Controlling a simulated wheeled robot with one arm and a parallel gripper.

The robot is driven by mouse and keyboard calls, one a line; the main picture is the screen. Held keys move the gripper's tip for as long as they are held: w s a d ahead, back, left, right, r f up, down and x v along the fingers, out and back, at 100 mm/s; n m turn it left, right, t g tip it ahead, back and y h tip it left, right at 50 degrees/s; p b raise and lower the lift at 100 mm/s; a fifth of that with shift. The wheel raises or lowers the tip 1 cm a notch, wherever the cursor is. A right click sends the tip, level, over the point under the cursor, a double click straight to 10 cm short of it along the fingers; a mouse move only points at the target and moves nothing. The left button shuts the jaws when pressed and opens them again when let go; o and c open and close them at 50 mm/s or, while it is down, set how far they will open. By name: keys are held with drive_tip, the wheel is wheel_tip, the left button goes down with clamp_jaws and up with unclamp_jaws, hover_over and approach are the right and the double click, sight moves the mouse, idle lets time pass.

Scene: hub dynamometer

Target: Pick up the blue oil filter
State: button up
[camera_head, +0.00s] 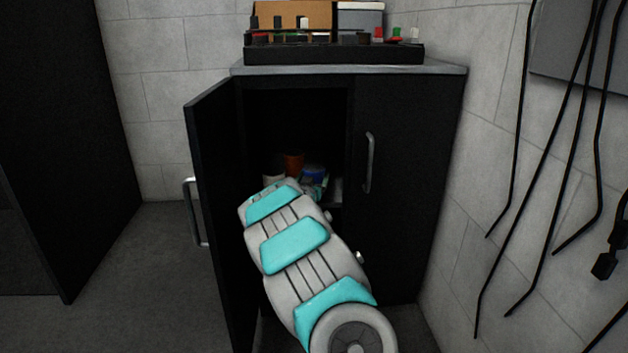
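A small blue object (314,172), which looks like the blue oil filter, is inside the open left side of the black cabinet. Only its upper part shows, dim and small. An orange-red item (293,163) stands to its left, and a pale item (273,176) is further left. My arm reaches into the cabinet opening from below, its far end just in front of these items. My gripper's fingers are hidden behind the arm, so I cannot tell whether they are open or touching anything.
The cabinet's left door (213,200) is swung open; its right door (400,190) is shut. A dark tray (335,55) with small bottles and boxes sits on top. Black cables (520,120) hang along the right wall. Floor at the left (150,270) is clear.

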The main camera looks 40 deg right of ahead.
sight(313, 167)
drive_tip(key=c, duration=1)
drive_tip(key=shift+r, duration=0.9)
wheel_tip(313, 167, up, 2)
drive_tip(key=shift+r, duration=0.1)
drive_tip(key=s+d+v, duration=0.1)
drive_tip(key=v, duration=0.7)
drive_tip(key=s+d+r+v, duration=0.1)
drive_tip(key=v, duration=0.6)
drive_tip(key=shift+s+p, duration=0.3)
drive_tip(key=shift+s, duration=0.25)
drive_tip(key=shift+a, duration=0.15)
